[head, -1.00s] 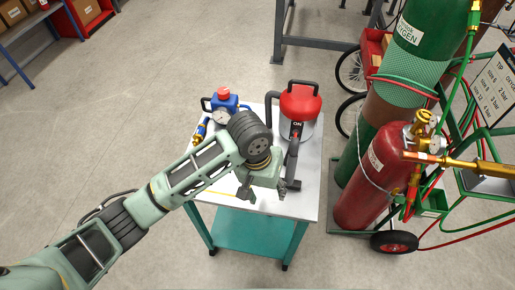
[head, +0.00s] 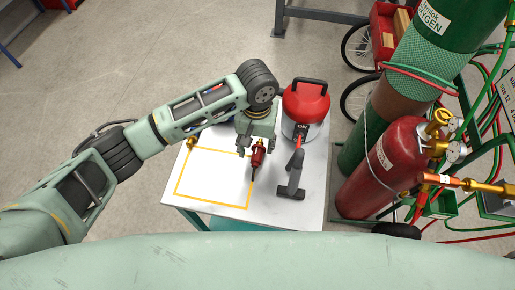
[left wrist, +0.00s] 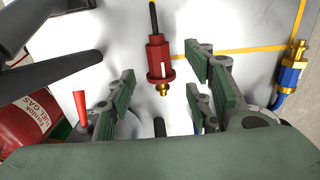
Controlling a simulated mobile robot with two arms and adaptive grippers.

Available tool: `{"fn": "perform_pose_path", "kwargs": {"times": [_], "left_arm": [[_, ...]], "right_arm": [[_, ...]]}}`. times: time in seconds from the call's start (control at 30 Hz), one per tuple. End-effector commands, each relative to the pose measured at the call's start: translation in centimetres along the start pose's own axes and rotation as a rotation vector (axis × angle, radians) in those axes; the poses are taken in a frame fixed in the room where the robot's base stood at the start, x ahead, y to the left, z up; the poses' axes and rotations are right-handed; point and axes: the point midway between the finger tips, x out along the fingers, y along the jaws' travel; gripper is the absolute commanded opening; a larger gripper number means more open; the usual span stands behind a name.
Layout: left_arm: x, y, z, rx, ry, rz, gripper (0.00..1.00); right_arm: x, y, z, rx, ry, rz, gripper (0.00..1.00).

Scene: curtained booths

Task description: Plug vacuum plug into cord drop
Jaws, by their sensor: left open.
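A red plug-like connector (head: 258,154) with a black cord is over the white tabletop, just below my left gripper. In the left wrist view the red connector (left wrist: 157,58) shows a brass tip and a white mark. I cannot tell whether it lies on the top or hangs above it. My left gripper (head: 251,144) is open; in the left wrist view its green-padded fingers (left wrist: 160,64) are on either side of the connector, apart from it. The red-topped vacuum (head: 305,104) stands to the right, its grey nozzle (head: 291,189) on the table. I cannot make out a cord drop. My right gripper is out of view.
A blue and brass fitting (left wrist: 291,72) on a blue hose lies at the right of the left wrist view. The white tabletop (head: 308,207) has a clear, yellow-outlined area at left. A red gas cylinder (head: 386,165) and green cylinders stand close on the right.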

Motion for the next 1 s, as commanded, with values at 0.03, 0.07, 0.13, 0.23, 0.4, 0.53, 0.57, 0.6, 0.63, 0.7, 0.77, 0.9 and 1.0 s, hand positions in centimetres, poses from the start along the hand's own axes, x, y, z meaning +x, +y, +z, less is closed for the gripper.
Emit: {"fn": "perform_pose_path", "kwargs": {"times": [0.03,0.07,0.13,0.23,0.4,0.53,0.57,0.6,0.63,0.7,0.77,0.9,1.0], "left_arm": [[0.5,-0.1,0.1,0.000,-0.001,-0.002,0.47],[0.8,-0.1,0.2,0.000,-0.001,-0.002,0.47],[1.8,-0.1,0.4,0.000,-0.002,-0.003,0.47],[3.4,0.0,0.6,0.000,-0.002,-0.002,0.47],[5.0,0.0,0.5,0.001,0.001,0.000,0.47],[5.2,0.1,0.5,0.002,0.002,0.000,0.47],[5.2,0.1,0.5,0.002,0.002,0.000,0.47],[5.2,0.1,0.5,0.002,0.002,0.000,0.47],[5.2,0.1,0.5,0.002,0.002,0.000,0.47],[5.2,0.1,0.5,0.002,0.002,0.000,0.42],[5.2,0.1,0.5,0.002,0.002,0.000,0.37],[5.2,0.1,0.5,0.002,0.002,0.001,0.25],[5.2,0.1,0.5,0.001,0.002,0.001,0.16]], "right_arm": [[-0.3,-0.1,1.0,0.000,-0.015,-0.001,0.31],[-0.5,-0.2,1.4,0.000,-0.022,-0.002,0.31],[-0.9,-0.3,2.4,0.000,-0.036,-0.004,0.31],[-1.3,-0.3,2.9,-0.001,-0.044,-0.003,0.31],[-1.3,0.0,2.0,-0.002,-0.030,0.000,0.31],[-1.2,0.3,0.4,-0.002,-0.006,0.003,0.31],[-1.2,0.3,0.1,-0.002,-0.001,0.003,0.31],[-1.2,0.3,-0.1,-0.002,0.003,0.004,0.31],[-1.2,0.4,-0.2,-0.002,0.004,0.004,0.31],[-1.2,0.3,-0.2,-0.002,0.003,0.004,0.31],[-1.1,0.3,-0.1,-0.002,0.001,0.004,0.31],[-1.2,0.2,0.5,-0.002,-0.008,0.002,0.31],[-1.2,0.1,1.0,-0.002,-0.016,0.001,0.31]]}}
